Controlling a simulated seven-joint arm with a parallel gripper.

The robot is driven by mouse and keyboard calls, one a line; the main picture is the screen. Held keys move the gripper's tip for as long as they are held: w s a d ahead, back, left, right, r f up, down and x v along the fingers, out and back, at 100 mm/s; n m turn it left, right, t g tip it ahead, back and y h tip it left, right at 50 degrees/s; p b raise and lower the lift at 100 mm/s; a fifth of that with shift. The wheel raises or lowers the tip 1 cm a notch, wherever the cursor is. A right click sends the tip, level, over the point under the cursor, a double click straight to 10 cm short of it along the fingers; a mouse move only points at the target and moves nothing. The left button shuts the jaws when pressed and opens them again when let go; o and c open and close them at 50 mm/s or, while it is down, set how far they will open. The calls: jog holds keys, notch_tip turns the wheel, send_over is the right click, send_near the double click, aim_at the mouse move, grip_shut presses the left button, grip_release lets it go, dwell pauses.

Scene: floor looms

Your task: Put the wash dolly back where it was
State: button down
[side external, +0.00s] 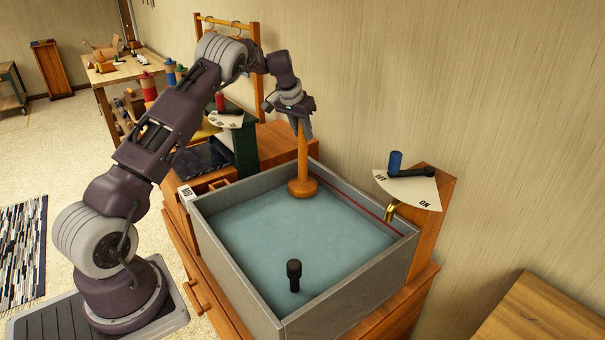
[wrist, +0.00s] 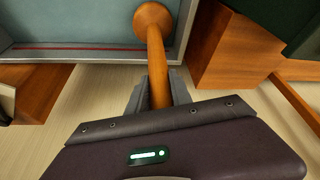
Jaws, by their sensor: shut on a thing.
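The wash dolly (side external: 303,160) is a wooden stick with a round wooden foot. My gripper (side external: 303,124) is shut on the upper part of its handle. The dolly stands roughly upright, with its foot inside the grey basin (side external: 238,278), near the far left corner. I cannot tell whether the foot touches the basin floor. In the wrist view the dolly (wrist: 155,50) runs from between the fingers (wrist: 158,92) to its round foot, which shows over the basin's corner.
A black plug-like post (side external: 294,275) stands in the basin. A brass tap (side external: 392,210) and an ON/OFF dial with a blue knob (side external: 396,162) are at the right. A dark green box (side external: 245,148) and another dial (side external: 226,119) stand behind the basin. The basin's middle is clear.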

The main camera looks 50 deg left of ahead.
aim_at(302, 172)
notch_tip(302, 172, down, 14)
jog(key=shift+f, duration=0.35)
jog(key=c, duration=1.1)
grip_release()
jog(key=shift+c, duration=0.2)
